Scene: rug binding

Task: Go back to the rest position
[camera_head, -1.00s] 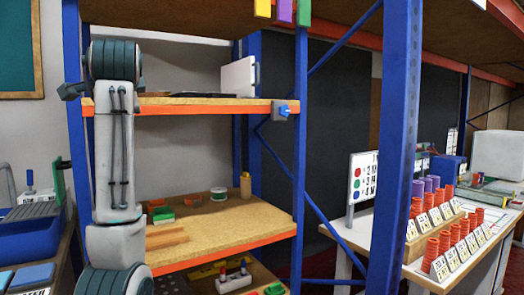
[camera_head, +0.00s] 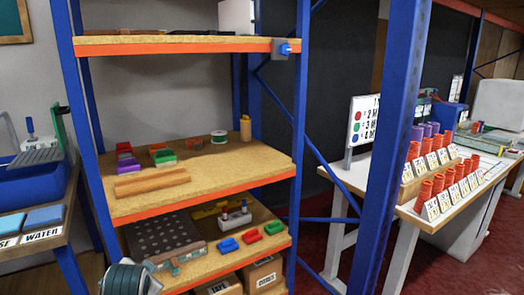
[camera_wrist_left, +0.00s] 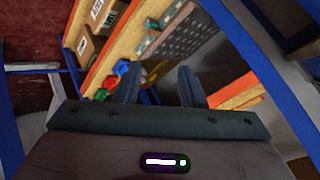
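My left gripper (camera_wrist_left: 161,86) shows in the left wrist view. Its two dark fingers stand apart with nothing between them. The shelf unit lies tilted beyond the fingers, with no visible contact. In the head view only a rounded grey and dark joint of my left arm (camera_head: 130,279) shows at the bottom left, in front of the shelf's lower left corner. The left gripper itself is outside the head view. My right gripper and right arm are in neither view.
A blue-posted shelf rack (camera_head: 285,165) stands ahead, its boards holding coloured blocks, a wooden bar (camera_head: 152,183) and a dotted dark plate (camera_head: 162,234). A blue bin (camera_head: 30,180) is left. A white table (camera_head: 345,180) stands right, behind a blue post (camera_head: 398,130). Red floor shows between.

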